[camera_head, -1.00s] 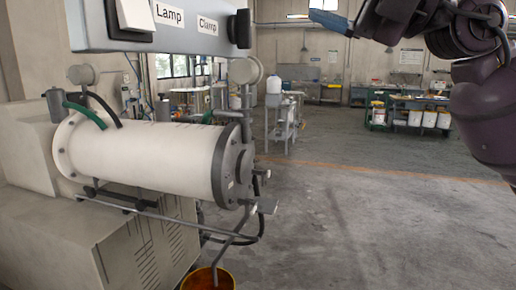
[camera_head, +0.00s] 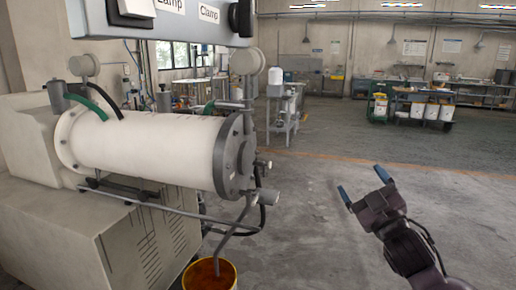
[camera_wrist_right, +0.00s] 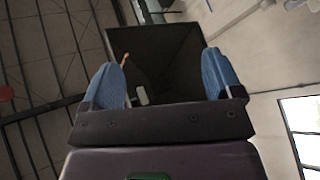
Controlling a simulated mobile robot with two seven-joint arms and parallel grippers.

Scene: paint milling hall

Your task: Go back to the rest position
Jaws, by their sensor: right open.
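My right gripper (camera_head: 362,191) is in the lower right of the head view, with its two blue fingertips spread apart and nothing between them. It is in free space over the concrete floor, to the right of the mill and apart from it. In the right wrist view the gripper (camera_wrist_right: 167,80) also shows open, with a blue finger on each side. Behind the fingers there is a dark box-like shape (camera_wrist_right: 155,45) and the ceiling. My left gripper is not in view.
A white horizontal mill (camera_head: 150,148) fills the left side under a grey panel labelled Lamp and Clamp (camera_head: 160,24). A yellow bucket (camera_head: 210,275) stands below its outlet. Benches with white buckets (camera_head: 425,108) stand far back. The floor (camera_head: 320,220) between is clear.

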